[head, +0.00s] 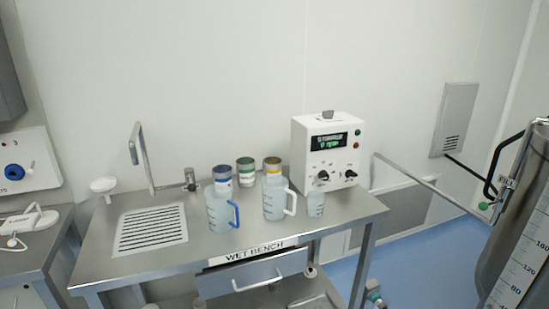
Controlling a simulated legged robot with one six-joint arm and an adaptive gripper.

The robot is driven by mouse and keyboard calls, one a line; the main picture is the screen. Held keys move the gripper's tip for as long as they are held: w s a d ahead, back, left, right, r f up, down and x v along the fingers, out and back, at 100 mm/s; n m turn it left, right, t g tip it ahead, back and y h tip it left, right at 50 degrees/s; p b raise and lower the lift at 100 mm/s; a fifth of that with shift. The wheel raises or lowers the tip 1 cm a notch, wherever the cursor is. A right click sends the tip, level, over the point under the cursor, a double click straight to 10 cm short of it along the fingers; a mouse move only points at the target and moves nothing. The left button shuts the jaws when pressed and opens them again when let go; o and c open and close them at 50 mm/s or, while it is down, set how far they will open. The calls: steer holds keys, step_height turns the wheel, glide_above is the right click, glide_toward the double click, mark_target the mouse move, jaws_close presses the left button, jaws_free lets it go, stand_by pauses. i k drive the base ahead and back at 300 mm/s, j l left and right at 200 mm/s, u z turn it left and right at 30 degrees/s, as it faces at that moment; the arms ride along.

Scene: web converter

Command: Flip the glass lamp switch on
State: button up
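I cannot make out anything that is clearly a glass lamp or its switch. A steel tank (500,235) with a white level scale (527,262) stands at the right edge, cut off by the frame. A black handle (492,180) bends out from its side. A small green round part (484,205) shows beside the handle; I cannot tell what it is. My gripper is not in view.
A steel wet bench (250,238) holds a blue-handled jug (219,209), a white-handled jug (274,200), several jars, a beaker (315,204) and a white instrument (325,160). A thin metal bar (425,183) reaches toward the tank.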

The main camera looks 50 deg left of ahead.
mark_target(327, 114)
steer(key=u, duration=1.6)
steer(key=i+l, duration=0.25)
steer(key=i, duration=0.2)
steer(key=i+l+z, duration=0.1)
steer(key=i, duration=0.3)
steer(key=i+l, duration=0.3)
steer(key=i, duration=0.15)
steer(key=i+l+z, duration=0.1)
steer(key=i, duration=0.35)
steer(key=i+l, duration=0.25)
steer(key=i, duration=0.2)
